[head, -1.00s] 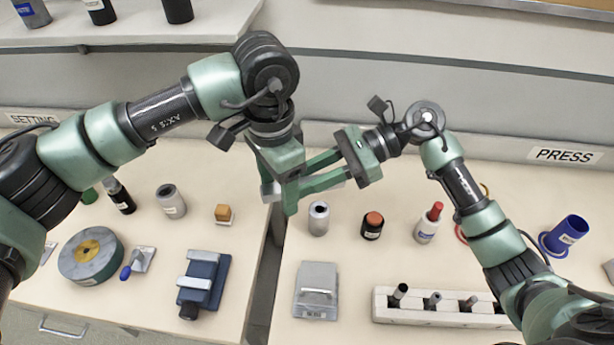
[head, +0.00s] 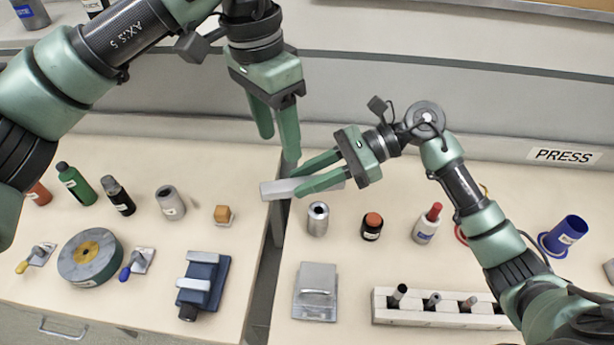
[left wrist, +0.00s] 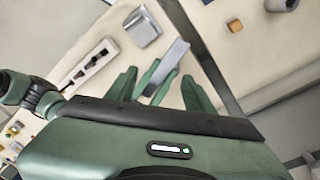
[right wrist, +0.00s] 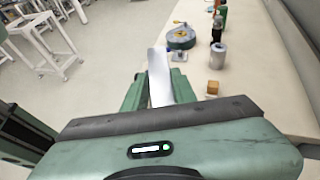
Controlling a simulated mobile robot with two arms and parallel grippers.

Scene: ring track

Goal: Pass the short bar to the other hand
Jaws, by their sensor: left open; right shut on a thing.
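The short bar (head: 274,190) is a plain grey flat bar. My right gripper (head: 298,181) is shut on it and holds it above the benches, with one end sticking out to the left past the fingers. The bar also shows in the left wrist view (left wrist: 172,60) and in the right wrist view (right wrist: 159,75). My left gripper (head: 279,146) is open and empty. It points down, just above and behind the bar in the head view, apart from it.
Below are two benches with a dark gap between them. The left one carries a grey disc (head: 91,257), a blue vice (head: 205,280) and bottles. The right one carries a metal cylinder (head: 318,219), a grey box (head: 316,292) and a white rack (head: 440,308).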

